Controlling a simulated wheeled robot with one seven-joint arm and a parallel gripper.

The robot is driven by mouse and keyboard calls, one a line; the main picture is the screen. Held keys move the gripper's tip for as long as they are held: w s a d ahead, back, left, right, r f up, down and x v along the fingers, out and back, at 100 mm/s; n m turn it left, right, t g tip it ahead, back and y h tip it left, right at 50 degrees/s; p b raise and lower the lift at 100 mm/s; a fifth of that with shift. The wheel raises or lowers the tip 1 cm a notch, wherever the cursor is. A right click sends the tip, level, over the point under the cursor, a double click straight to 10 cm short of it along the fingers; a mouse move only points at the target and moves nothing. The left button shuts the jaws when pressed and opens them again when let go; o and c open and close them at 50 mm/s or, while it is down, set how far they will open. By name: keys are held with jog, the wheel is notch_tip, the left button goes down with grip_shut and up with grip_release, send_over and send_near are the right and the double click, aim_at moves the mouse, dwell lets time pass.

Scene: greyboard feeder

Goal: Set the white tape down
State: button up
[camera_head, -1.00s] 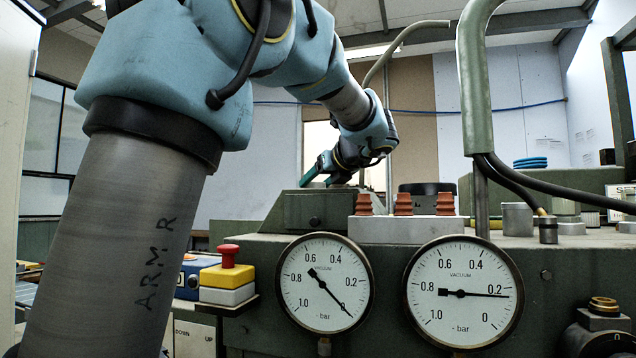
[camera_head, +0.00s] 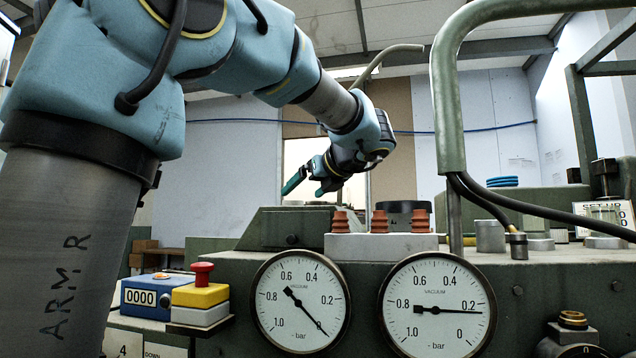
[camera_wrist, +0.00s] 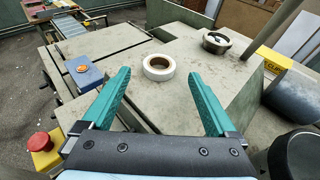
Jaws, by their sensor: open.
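The white tape (camera_wrist: 159,67) is a short white roll lying flat on the grey-green machine top (camera_wrist: 130,50) in the wrist view. My gripper (camera_wrist: 165,92) has its two teal fingers spread wide, with nothing between them. The tape lies beyond the fingertips, roughly centred between them and apart from both. In the head view my gripper (camera_head: 305,186) is above the machine top, pointing down to the left. The tape cannot be made out in the head view.
A dark round fitting (camera_wrist: 216,42) stands right of the tape. A blue box with an orange knob (camera_wrist: 83,70) is at left, and a red stop button (camera_wrist: 41,142) at lower left. Orange suction cups (camera_head: 379,221) and a bent green pipe (camera_head: 447,90) stand on the machine.

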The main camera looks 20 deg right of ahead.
jog(key=v, duration=0.6)
jog(key=shift+s, duration=0.3)
jog(key=shift+s+d, duration=0.1)
jog(key=shift+d, duration=0.05)
